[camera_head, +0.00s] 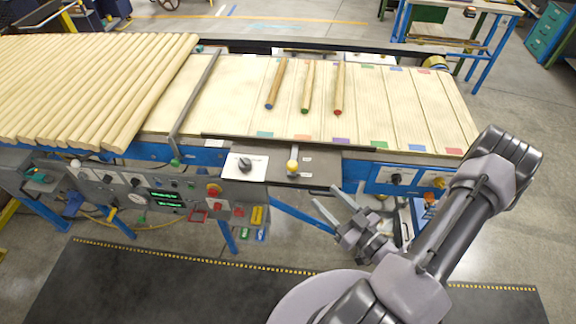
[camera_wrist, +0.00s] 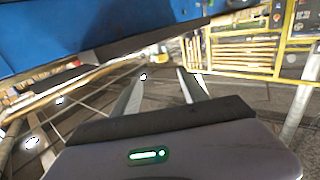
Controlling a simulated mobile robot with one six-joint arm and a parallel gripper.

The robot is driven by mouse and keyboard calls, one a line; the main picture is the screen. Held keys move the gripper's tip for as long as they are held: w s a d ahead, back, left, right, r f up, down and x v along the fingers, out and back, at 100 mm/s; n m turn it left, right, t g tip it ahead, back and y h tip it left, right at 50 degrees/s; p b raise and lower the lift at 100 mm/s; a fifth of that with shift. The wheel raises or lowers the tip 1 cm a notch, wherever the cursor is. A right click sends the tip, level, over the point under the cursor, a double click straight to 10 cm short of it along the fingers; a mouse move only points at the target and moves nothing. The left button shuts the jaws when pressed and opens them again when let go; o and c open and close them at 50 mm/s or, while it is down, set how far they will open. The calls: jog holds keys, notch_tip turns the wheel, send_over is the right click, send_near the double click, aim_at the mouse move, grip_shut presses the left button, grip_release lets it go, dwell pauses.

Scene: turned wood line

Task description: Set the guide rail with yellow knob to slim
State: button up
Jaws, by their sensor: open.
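The yellow knob (camera_head: 292,166) sits on the grey plate (camera_head: 318,167) at the front edge of the line, with small labels to its right that are too small to read. A dark guide rail (camera_head: 290,142) runs along the front of the belt just behind the knob. My gripper (camera_head: 332,209) is open and empty, in front of and below the knob, to its right, and apart from it. In the wrist view my two fingers (camera_wrist: 160,88) are spread with nothing between them. The knob and rail cannot be made out there.
A white plate with a black dial (camera_head: 245,165) is left of the knob. Several dowels (camera_head: 90,85) lie at left; three with coloured ends (camera_head: 307,88) lie on the belt (camera_head: 225,95). A control panel (camera_head: 150,195) hangs at front left. Blue frame parts (camera_head: 385,172) are near my gripper.

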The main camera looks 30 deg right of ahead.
aim_at(296, 169)
jog(key=w+a, duration=0.1)
jog(key=w, duration=0.4)
jog(key=w+a, duration=0.1)
jog(key=w, duration=0.4)
jog(key=w+a, duration=0.1)
jog(key=w, duration=0.4)
jog(key=shift+w+b, duration=0.1)
jog(key=shift+b, duration=0.25)
grip_shut()
dwell(0.3)
